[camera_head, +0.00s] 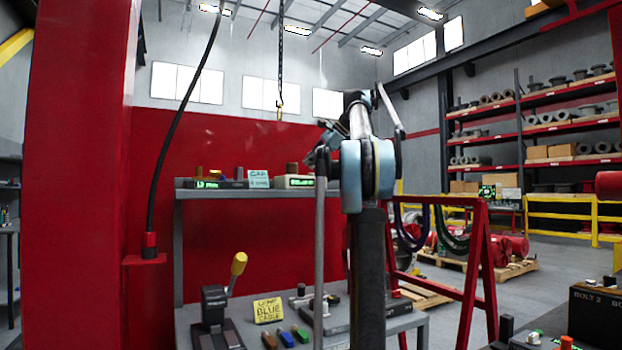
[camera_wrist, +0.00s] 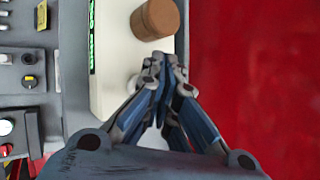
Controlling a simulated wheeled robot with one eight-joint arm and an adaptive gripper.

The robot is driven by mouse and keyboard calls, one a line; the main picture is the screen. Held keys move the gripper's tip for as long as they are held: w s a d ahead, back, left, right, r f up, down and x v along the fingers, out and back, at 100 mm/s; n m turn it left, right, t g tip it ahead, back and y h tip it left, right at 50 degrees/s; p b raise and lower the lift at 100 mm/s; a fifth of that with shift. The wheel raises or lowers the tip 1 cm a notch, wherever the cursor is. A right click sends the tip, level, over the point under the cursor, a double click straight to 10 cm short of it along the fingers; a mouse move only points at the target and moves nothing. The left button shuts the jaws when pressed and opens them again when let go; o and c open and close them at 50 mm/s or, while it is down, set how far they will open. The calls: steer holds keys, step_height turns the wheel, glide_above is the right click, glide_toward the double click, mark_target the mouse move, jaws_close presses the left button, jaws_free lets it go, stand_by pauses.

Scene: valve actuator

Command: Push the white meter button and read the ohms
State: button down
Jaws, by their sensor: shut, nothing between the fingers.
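The cream meter (camera_head: 300,182) stands on the upper grey shelf in the head view, with a small green display on its front too small to read. In the wrist view the meter (camera_wrist: 112,60) fills the middle, its green display (camera_wrist: 91,40) seen edge-on and unreadable. A brown round knob (camera_wrist: 155,18) stands on its top. A whitish round piece, likely the white button (camera_wrist: 132,84), shows beside my fingers and is partly hidden. My gripper (camera_wrist: 158,62) is shut and empty over the meter's top, close to that piece; I cannot tell whether it touches.
A blue-green note (camera_head: 258,179) and another device with a green display (camera_head: 207,184) stand left of the meter. A red wall (camera_head: 240,130) rises close behind the shelf. The lower bench holds a yellow-handled lever (camera_head: 237,264) and a yellow note (camera_head: 268,310).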

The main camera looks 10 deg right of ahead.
steer(key=shift+r, duration=0.15)
steer(key=shift+r, duration=2.35)
